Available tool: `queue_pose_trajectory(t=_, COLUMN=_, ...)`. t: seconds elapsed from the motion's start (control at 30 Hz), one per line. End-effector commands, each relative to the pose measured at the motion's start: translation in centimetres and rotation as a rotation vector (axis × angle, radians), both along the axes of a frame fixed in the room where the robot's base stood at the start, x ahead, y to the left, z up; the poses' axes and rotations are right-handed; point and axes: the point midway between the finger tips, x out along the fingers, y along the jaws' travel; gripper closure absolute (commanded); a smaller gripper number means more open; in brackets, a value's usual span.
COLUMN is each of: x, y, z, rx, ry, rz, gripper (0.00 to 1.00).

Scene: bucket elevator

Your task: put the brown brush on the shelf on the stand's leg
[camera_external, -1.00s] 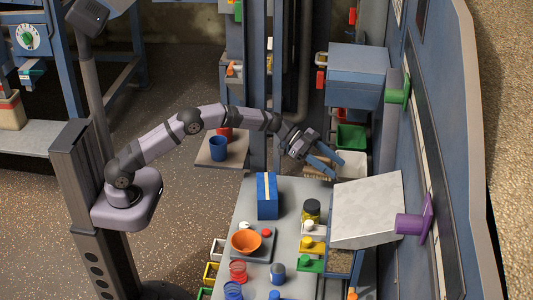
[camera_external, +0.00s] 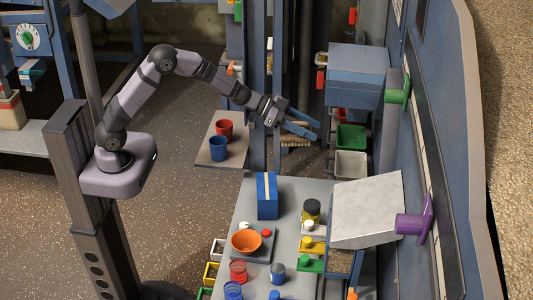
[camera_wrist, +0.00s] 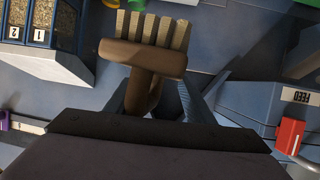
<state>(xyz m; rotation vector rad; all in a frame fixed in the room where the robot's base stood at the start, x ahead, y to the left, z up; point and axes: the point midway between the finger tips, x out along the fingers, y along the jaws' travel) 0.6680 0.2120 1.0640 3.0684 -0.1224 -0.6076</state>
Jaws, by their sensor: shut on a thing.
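My gripper (camera_external: 312,130) is shut on the brown brush (camera_external: 295,141), holding it in the air left of the green and white bins. In the wrist view the brush (camera_wrist: 145,58) has pale bristle tufts pointing away from me, and its handle runs back between my fingers (camera_wrist: 158,100). A flat shelf (camera_external: 205,157) juts out left of the blue upright (camera_external: 258,120), which may be the stand's leg. A red cup (camera_external: 224,129) and a blue cup (camera_external: 218,149) stand on it. The brush is to the right of this shelf and of the upright, apart from both.
A table (camera_external: 290,225) in front holds a blue box (camera_external: 267,196), an orange bowl (camera_external: 246,241) and several jars. A green bin (camera_external: 351,137) and a white bin (camera_external: 351,164) are to the right. A higher shelf (camera_external: 229,78) holds an orange-handled item.

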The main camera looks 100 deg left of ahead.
Motion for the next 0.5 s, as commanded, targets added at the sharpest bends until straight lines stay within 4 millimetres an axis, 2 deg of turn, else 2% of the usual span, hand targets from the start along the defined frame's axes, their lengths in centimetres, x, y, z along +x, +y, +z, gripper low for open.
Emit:
queue_pose_trajectory(t=0.03, x=-1.7, y=0.2, z=0.6, rx=-0.006, ry=0.004, rz=-0.010, gripper=0.97)
queue_pose_trajectory(t=0.1, x=-3.9, y=-0.1, z=0.4, rx=-0.009, ry=0.003, rz=-0.047, gripper=0.97)
queue_pose_trajectory(t=0.3, x=-10.6, y=-2.2, z=0.7, rx=-0.017, ry=0.001, rz=-0.163, gripper=0.97)
queue_pose_trajectory(t=0.37, x=-12.6, y=-2.1, z=1.2, rx=-0.017, ry=-0.001, rz=-0.176, gripper=0.97)
queue_pose_trajectory(t=0.5, x=-16.3, y=-0.4, z=2.3, rx=-0.021, ry=-0.002, rz=-0.163, gripper=0.97)
